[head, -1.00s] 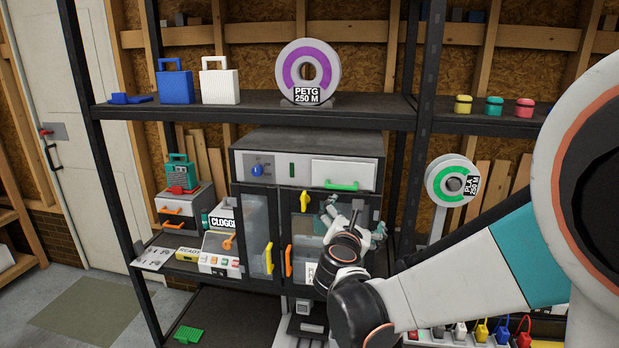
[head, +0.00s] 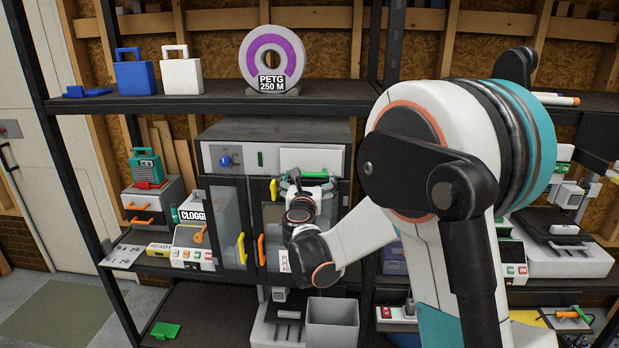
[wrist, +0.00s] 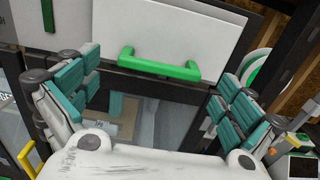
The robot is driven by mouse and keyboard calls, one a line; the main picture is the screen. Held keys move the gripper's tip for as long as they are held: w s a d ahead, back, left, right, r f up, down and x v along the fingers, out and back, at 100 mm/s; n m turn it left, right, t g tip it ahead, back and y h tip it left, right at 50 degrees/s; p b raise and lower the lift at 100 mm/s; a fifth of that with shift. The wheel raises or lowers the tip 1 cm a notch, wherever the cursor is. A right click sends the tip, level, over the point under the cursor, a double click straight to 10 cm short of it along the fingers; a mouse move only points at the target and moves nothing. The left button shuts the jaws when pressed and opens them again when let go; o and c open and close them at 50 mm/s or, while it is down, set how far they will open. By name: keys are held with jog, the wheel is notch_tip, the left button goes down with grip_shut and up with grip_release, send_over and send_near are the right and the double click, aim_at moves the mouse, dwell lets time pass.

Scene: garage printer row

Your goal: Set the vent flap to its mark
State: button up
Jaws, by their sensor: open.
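The vent flap (head: 310,158) is a white panel at the upper right of the dark enclosure's front. It also fills the top of the wrist view (wrist: 180,32). Its green bar handle (wrist: 160,68) runs along its lower edge. In the head view, the handle (head: 313,174) shows just above my gripper. My gripper (wrist: 158,92) is open and empty, with teal finger pads to the left and right of the handle, apart from it. A green vertical strip (head: 260,159) lies left of the flap; I cannot tell whether it is the mark.
A blue knob (head: 225,161) is left on the same front. Below are glass doors with a yellow handle (head: 241,249) and an orange handle (head: 262,250). A shelf with a PETG spool (head: 272,58) is above. A shelf post stands right of the enclosure.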

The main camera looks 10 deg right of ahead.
aim_at(309, 175)
jog(key=shift+x, duration=1.85)
jog(key=c, duration=1.4)
